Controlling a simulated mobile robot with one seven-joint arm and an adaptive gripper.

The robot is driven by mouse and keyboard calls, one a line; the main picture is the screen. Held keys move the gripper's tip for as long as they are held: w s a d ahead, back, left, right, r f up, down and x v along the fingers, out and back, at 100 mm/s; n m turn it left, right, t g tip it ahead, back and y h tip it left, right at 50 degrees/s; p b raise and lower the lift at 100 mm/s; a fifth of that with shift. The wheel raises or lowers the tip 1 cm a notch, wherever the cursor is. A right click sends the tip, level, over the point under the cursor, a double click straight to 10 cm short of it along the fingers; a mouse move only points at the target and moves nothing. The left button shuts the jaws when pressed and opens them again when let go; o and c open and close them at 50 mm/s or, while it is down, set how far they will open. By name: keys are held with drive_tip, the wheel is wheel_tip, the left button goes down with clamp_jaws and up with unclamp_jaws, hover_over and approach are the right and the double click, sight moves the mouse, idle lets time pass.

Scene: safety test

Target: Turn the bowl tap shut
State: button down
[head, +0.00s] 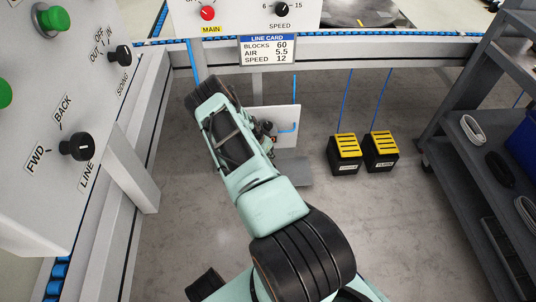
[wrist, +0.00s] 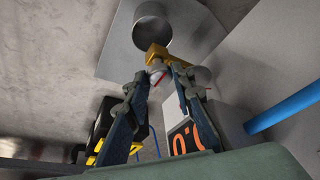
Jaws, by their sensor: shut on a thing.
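In the wrist view, a round grey metal bowl (wrist: 153,24) is at the top. A brass-coloured fitting (wrist: 158,54) sits just below it in the picture. My gripper (wrist: 159,73) has its two dark fingers closed in on a small pale tap piece with a red mark (wrist: 156,78), by the brass fitting. The fingers hide part of this piece, and I cannot tell which way the tap is turned. In the head view, my gripper (head: 266,129) is small beside a pale panel, partly covered by my arm; the tap cannot be made out there.
A pale panel (head: 288,112) with a blue hose (head: 287,128) stands beside the gripper. Two black-and-yellow pedal boxes (head: 345,152) are on the floor to the right. A dark shelf cart (head: 480,150) stands at far right, a control panel (head: 75,90) at left. Floor between is clear.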

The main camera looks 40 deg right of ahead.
drive_tip(key=shift+a, duration=0.1)
drive_tip(key=c, duration=1.7)
unclamp_jaws()
drive_tip(key=shift+o, duration=0.2)
drive_tip(key=v, duration=1.2)
